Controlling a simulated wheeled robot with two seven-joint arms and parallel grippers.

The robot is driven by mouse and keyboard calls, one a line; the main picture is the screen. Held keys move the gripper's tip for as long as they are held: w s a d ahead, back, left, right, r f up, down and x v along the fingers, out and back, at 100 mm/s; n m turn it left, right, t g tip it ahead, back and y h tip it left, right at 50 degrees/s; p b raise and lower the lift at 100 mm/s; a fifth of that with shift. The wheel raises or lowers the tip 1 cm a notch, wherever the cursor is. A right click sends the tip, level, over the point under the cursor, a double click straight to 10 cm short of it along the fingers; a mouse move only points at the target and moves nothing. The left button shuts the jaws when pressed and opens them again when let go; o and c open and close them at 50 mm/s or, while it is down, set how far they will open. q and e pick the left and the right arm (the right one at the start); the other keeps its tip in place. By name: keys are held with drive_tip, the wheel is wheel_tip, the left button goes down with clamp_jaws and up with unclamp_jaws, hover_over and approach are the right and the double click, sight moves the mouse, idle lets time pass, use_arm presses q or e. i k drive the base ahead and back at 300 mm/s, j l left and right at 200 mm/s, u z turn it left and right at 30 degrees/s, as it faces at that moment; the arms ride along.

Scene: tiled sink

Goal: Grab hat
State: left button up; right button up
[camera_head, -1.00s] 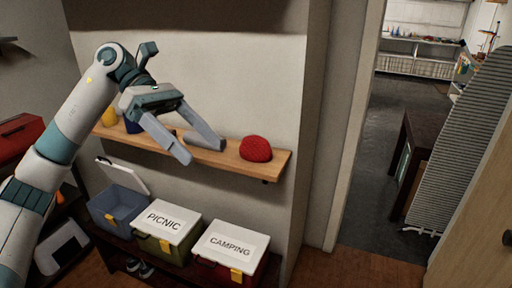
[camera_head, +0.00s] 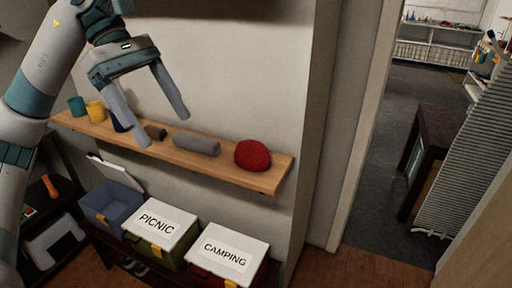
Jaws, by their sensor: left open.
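The hat is a red, rounded knit shape (camera_head: 252,155) at the right end of a wooden wall shelf (camera_head: 225,170). My left gripper (camera_head: 164,128) is open and empty, with its fingers pointing down over the middle of the shelf. It is to the left of the hat and clear of it. My right gripper is not in view.
A grey roll (camera_head: 196,144), a dark brown item (camera_head: 155,132), a yellow mug (camera_head: 96,111) and a teal mug (camera_head: 76,106) are on the shelf. Below are an open blue bin (camera_head: 112,205) and lidded PICNIC (camera_head: 160,225) and CAMPING (camera_head: 228,255) boxes. A doorway opens at right.

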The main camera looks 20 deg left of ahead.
sight(251, 155)
drive_tip(key=i, duration=0.95)
